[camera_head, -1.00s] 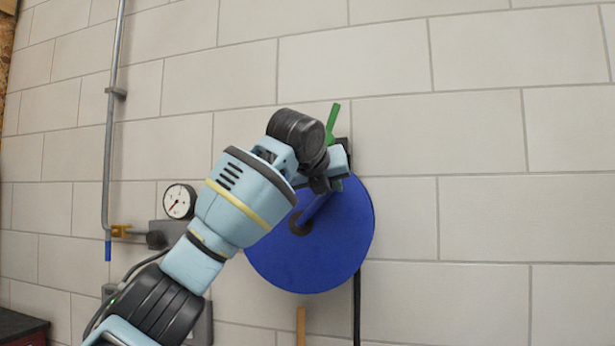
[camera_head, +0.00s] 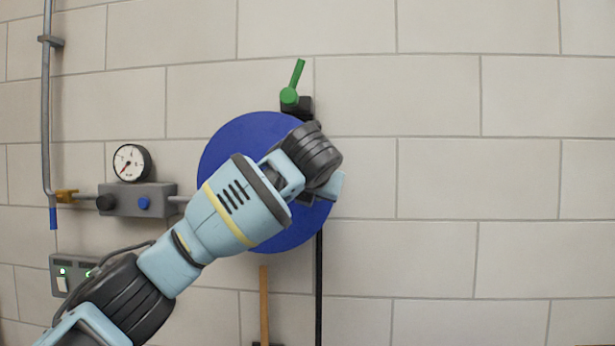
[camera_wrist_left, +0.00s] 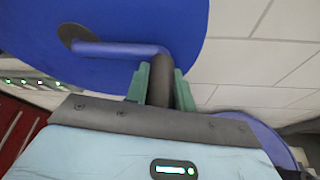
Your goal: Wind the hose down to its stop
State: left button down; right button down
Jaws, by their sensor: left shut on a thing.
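The blue hose reel (camera_head: 240,140) is a round disc on the wall, partly covered by my left arm in the head view. In the left wrist view the reel (camera_wrist_left: 120,18) shows a blue crank arm (camera_wrist_left: 115,48) running from its dark hub to a dark handle (camera_wrist_left: 161,75). My left gripper (camera_wrist_left: 161,88) is shut on that handle, with a green finger on each side. In the head view the gripper is at the reel's right side, its fingers mostly hidden behind the wrist. A black hose (camera_head: 319,290) hangs straight down below the reel. My right gripper is not in view.
A green lever (camera_head: 296,78) sits on a black fitting above the reel. A gauge (camera_head: 131,162), a grey box with knobs (camera_head: 150,199) and a switch box (camera_head: 72,275) are at left. A wooden handle (camera_head: 264,305) stands below. The wall at right is clear.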

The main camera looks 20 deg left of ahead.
pick_arm(q)
jog(key=shift+s+a+f+m+y, duration=0.1)
jog(key=shift+a+f+m+y, duration=0.2)
jog(key=shift+f+m, duration=0.4)
jog(key=shift+a+f+m+y, duration=0.1)
jog(key=shift+f+m+y, duration=0.35)
jog(key=shift+f, duration=0.55)
jog(key=shift+s+a+f+m+y, duration=0.15)
jog(key=shift+f+m+y, duration=0.2)
jog(key=shift+f+m, duration=0.35)
jog(key=shift+w+f, duration=0.1)
jog(key=shift+f, duration=0.05)
jog(key=c, duration=1.2)
grip_release()
send_near(305, 214)
jog(key=s, duration=0.1)
jog(key=s+d, duration=0.1)
jog(key=s, duration=0.1)
jog(key=shift+s+d, duration=0.2)
